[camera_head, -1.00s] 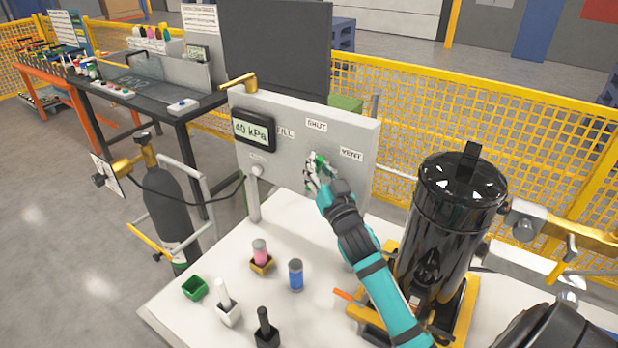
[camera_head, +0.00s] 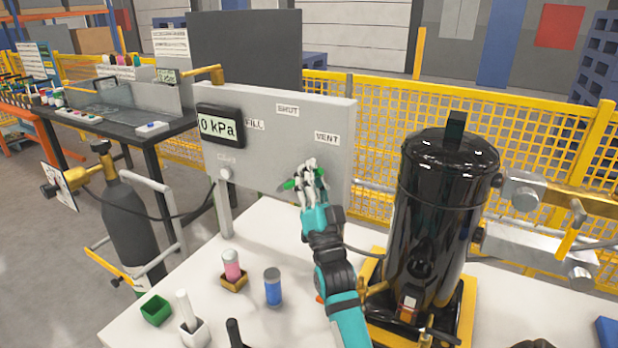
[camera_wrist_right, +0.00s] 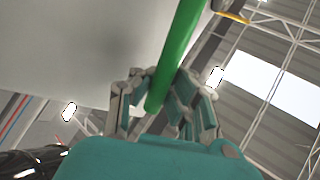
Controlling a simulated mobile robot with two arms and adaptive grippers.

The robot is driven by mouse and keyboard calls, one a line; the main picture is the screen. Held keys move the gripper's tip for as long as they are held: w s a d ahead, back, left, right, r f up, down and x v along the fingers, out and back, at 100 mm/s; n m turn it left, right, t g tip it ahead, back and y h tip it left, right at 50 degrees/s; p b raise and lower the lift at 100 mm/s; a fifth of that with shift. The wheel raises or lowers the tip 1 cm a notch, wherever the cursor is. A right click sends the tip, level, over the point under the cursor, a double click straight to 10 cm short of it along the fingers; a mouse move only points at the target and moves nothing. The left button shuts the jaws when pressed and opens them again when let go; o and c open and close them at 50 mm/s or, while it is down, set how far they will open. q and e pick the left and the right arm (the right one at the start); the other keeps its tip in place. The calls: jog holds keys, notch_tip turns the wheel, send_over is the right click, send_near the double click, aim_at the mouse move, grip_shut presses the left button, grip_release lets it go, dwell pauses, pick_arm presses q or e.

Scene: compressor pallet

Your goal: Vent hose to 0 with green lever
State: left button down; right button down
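The grey panel (camera_head: 270,150) carries FILL, SHUT and VENT labels and a display (camera_head: 220,127) that reads 0 kPa. The green lever (camera_head: 289,185) shows on both sides of my right gripper (camera_head: 310,170), below the VENT label (camera_head: 327,138); its pivot is hidden. In the right wrist view, the green lever (camera_wrist_right: 178,50) runs between the two spread fingers of my right gripper (camera_wrist_right: 162,88), with a gap seen on the left side. A dark hose (camera_head: 185,215) runs from the gas cylinder (camera_head: 130,225) to the panel. My left gripper is not seen.
A black compressor tank (camera_head: 435,220) on a yellow base stands right of my right arm. A pink-and-white piece (camera_head: 231,264), a blue cylinder (camera_head: 273,287) and a green box (camera_head: 156,310) stand on the white table (camera_head: 270,235) front left. A yellow mesh fence (camera_head: 520,150) is behind.

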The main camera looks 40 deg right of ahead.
jog(key=shift+a+f, duration=0.1)
jog(key=shift+f, duration=0.1)
jog(key=c, duration=1.2)
grip_release()
jog(key=shift+a+r, duration=0.15)
jog(key=shift+r, duration=0.05)
jog(key=shift+c, duration=0.2)
jog(key=shift+s+f, duration=0.1)
jog(key=v, duration=1.1)
jog(key=shift+s+f, duration=0.25)
jog(key=shift+f, duration=0.05)
